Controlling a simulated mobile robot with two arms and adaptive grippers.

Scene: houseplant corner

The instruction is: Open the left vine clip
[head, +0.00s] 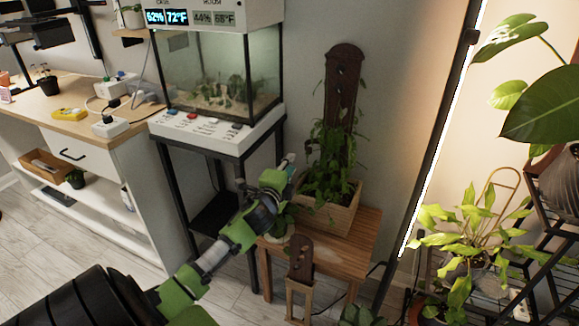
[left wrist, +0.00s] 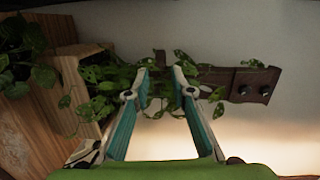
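A dark brown support board (head: 343,85) stands upright in a wooden planter (head: 335,215), with a leafy vine (head: 328,160) around its lower part. It also shows lying sideways in the left wrist view (left wrist: 222,78), with two dark round knobs near one end. I cannot make out the left vine clip for certain among the leaves. My left gripper (head: 289,164) is at the left of the vine. In the left wrist view my left gripper (left wrist: 162,70) has its fingers apart, with leaves and part of the board seen between the tips. My right gripper is not seen.
The planter stands on a wooden stool (head: 350,238). A glass terrarium (head: 222,80) on a black stand is at left. A small brown-topped wooden piece (head: 300,258) stands in front of the stool. A black post with a light strip and potted plants (head: 465,245) are at right.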

